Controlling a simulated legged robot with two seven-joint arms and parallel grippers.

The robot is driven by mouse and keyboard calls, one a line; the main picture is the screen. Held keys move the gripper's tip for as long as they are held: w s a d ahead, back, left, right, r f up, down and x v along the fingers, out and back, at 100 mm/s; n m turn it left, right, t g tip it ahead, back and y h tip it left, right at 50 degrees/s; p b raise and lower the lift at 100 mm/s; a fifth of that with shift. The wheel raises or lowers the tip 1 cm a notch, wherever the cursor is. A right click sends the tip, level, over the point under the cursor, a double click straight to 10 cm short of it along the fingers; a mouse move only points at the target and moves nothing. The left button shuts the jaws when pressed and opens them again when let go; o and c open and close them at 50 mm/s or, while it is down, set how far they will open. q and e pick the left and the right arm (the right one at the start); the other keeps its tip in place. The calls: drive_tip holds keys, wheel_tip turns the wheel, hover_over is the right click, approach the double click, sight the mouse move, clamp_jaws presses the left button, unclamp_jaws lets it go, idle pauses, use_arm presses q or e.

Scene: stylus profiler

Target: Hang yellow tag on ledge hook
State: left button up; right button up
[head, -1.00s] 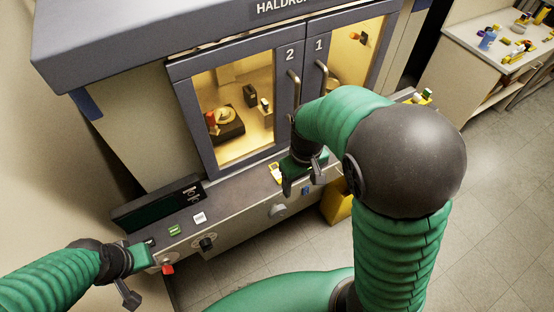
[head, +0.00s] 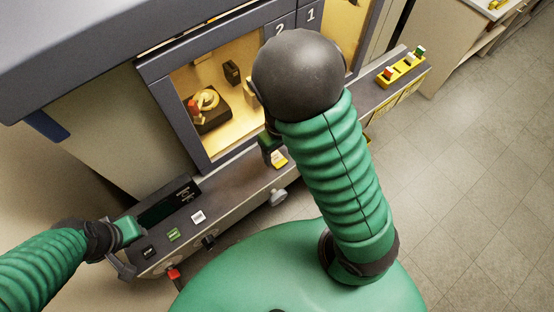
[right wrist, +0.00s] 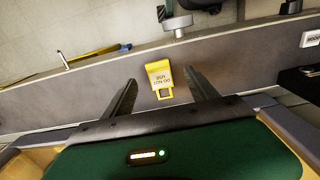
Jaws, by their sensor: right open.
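The yellow tag (right wrist: 158,76) lies on the grey ledge (right wrist: 223,78), with dark print and an open loop at its near end. In the head view the tag (head: 279,159) lies on the ledge below the cabinet window. My right gripper (right wrist: 163,90) is open, its two dark fingers on either side of the tag's loop end, with gaps to both. In the head view the right gripper (head: 270,151) is partly hidden by my arm. My left gripper (head: 125,262) is at the ledge's left end; its jaw state is unclear.
A knob (head: 278,197) sticks out from the ledge front. White (head: 198,216) and green (head: 174,234) labels lie to the left. A yellow rack (head: 402,71) with small blocks stands at the ledge's right end. The cabinet doors are shut.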

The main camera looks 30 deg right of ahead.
sight(280, 162)
drive_tip(key=f, duration=0.5)
drive_tip(key=shift+s+d+b, duration=0.2)
drive_tip(key=shift+d+b, duration=0.05)
drive_tip(key=shift+b, duration=0.1)
drive_tip(key=shift+f, duration=0.2)
drive_tip(key=shift+w+a, duration=0.15)
drive_tip(key=c, duration=1.4)
